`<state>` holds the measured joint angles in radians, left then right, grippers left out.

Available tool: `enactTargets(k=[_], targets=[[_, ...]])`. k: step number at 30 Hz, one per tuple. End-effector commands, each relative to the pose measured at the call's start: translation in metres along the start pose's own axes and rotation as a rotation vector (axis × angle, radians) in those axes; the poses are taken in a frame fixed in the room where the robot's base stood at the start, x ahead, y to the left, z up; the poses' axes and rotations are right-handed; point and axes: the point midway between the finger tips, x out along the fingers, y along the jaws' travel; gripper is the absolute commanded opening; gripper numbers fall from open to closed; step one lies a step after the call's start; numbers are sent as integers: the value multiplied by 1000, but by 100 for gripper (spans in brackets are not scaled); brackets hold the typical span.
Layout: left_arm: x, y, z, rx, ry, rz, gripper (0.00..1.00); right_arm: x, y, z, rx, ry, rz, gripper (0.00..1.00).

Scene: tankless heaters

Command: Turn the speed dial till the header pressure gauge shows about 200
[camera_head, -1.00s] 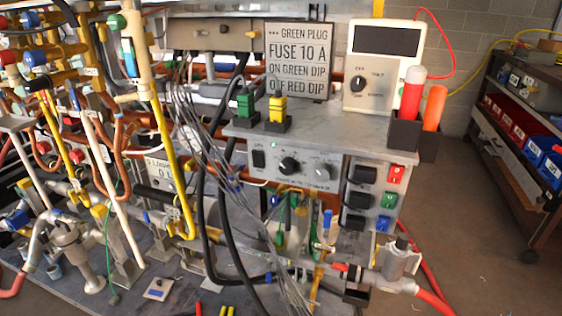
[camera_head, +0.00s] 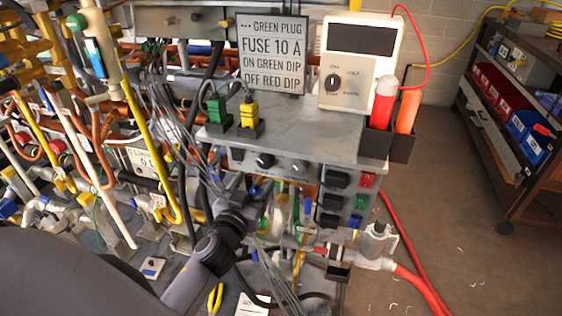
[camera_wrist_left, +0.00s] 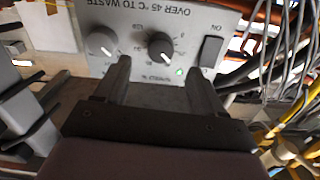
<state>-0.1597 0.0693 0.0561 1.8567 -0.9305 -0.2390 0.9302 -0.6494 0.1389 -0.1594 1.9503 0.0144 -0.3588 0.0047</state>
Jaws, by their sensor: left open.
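The control box (camera_head: 283,164) carries a black dial (camera_head: 264,160) and a grey dial (camera_head: 299,167). In the left wrist view the panel appears upside down, with the black dial (camera_wrist_left: 160,46), the grey dial (camera_wrist_left: 103,42) and lettering that seems to read "SPEED %" near the black one. My left gripper (camera_wrist_left: 157,67) is open and empty, its two fingers pointing at the panel on either side of the black dial's line, apparently short of it. In the head view my left wrist is below the panel and the fingers are hard to make out. I cannot identify the header pressure gauge.
An ON rocker switch (camera_wrist_left: 211,50) sits beside the black dial. Thin grey wires (camera_head: 172,115) hang left of the box. Black switches (camera_head: 336,179) are to its right. A multimeter (camera_head: 361,62) and a sign (camera_head: 272,53) stand above. Pipes crowd the left.

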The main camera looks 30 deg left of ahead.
Motion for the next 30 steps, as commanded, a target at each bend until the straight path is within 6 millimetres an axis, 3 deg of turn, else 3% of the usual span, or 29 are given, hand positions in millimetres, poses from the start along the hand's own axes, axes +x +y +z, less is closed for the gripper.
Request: enactTargets(k=[15, 29, 30], targets=[[59, 0, 0, 2, 0, 0, 69, -2, 0, -3, -3, 2, 0, 97], [69, 0, 0, 2, -1, 1, 69, -2, 0, -4, -3, 4, 0, 97], [69, 0, 0, 1, -1, 1, 56, -2, 0, -4, -3, 4, 0, 97]])
